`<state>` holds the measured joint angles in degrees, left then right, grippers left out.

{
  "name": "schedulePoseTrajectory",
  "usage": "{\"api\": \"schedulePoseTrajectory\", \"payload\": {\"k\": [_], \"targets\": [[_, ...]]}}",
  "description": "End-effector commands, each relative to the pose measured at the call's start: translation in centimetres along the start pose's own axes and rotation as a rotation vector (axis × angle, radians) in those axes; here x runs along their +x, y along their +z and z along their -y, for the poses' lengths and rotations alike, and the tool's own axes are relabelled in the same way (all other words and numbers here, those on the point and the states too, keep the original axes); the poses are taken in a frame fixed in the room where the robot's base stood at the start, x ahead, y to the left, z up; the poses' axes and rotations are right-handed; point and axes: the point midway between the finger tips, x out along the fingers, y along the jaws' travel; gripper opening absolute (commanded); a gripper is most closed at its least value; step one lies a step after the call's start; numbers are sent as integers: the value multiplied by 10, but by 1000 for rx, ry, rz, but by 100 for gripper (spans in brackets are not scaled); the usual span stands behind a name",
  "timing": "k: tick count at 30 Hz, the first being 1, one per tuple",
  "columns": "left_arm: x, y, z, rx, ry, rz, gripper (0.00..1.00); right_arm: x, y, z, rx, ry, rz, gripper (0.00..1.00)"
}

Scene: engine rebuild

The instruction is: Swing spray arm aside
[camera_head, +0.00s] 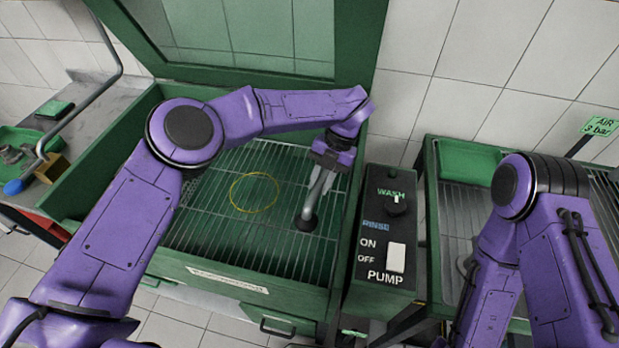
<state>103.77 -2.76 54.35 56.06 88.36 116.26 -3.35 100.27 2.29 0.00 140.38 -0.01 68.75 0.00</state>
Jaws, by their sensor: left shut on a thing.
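The grey spray arm (316,195) is a slim tube inside the green wash tank (260,290), at the right side above the wire rack. Its lower end has a dark round foot at the rack. My left gripper (324,166) reaches over the tank from the left and points down. It is shut on the upper part of the spray arm; the exact contact is partly hidden by the gripper. My right arm shows at the lower right, but its gripper is not in view.
A yellow ring (255,192) lies on the rack. The tank lid (345,40) stands open behind. A control box (380,235) with wash, rinse and pump controls stands right of the tank. A green tray (468,162) is farther right. A bent grey pipe (92,100) rises at left.

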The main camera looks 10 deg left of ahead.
Motion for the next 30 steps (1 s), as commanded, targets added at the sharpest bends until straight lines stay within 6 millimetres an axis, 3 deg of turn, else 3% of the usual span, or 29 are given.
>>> {"api": "schedulePoseTrajectory", "payload": {"k": [17, 18, 20, 30], "targets": [[-3, 0, 8, -34, -14, -3, 0, 3, 1, 0, 0, 0, 0, 0], [-3, 0, 8, -34, -14, -3, 28, 3, 1, 0, 0, 0, 0, 0], [-3, 0, 8, -33, -14, -3, 48, 3, 1, 0, 0, 0, 0, 0], [-2, 0, 8, -34, -14, -5, 51, 3, 1, 0, 0, 0, 0, 0]]}}
